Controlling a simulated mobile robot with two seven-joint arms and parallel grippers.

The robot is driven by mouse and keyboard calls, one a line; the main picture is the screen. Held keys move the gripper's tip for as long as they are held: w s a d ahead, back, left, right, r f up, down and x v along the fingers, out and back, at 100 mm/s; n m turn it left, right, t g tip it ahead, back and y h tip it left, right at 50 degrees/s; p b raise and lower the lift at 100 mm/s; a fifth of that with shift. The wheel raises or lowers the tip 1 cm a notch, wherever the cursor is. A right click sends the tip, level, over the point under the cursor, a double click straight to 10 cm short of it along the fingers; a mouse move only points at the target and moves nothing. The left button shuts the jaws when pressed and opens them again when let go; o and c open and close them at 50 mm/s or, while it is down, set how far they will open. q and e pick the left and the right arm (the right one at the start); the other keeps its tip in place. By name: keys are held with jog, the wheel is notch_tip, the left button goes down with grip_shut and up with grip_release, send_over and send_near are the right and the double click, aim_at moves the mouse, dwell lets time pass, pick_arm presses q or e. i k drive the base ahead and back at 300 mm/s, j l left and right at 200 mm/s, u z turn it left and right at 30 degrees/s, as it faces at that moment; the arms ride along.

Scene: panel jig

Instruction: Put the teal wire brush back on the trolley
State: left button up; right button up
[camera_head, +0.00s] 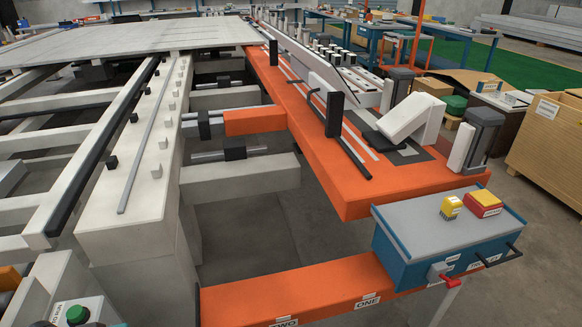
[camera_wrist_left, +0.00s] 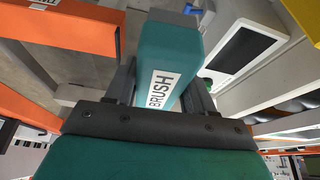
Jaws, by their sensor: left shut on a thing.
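The teal wire brush (camera_wrist_left: 172,48) fills the middle of the left wrist view, with a white label reading BRUSH. My left gripper (camera_wrist_left: 160,80) is shut on it, one dark finger on each side. Neither gripper shows in the head view. A blue unit with a grey top (camera_head: 425,222), which looks like the trolley, stands at the lower right. On its top are a small yellow block (camera_head: 451,207) and a red and yellow box (camera_head: 484,203). Most of its top is bare.
An orange bar (camera_head: 300,293) with labels ONE and TWO runs left of the blue unit. A red clamp handle (camera_head: 449,281) sticks out at its front. The orange jig table (camera_head: 390,185) with upright fittings lies behind it.

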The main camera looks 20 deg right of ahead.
aim_at(413, 224)
jog(key=l+u, duration=0.45)
jog(key=k+l+u, duration=0.15)
jog(key=l+u, duration=0.15)
jog(key=u, duration=0.2)
jog(key=k+l+u, duration=0.2)
jog(key=l+u, duration=0.25)
jog(key=k+l+u, duration=0.15)
jog(key=u, duration=0.3)
jog(key=k+l+u, duration=0.15)
jog(key=k+u, duration=0.15)
jog(key=u, duration=0.15)
jog(key=k+l+u, duration=0.1)
jog(key=k+u, duration=0.45)
jog(key=k+l+z, duration=0.15)
jog(key=k, duration=0.25)
jog(key=k+l+z, duration=0.1)
jog(key=k, duration=0.3)
jog(key=k+l+z, duration=0.45)
jog(key=z, duration=0.2)
jog(key=k+l+z, duration=0.1)
jog(key=l+z, duration=0.25)
jog(key=l, duration=0.25)
jog(key=l+z, duration=0.35)
jog(key=l, duration=0.2)
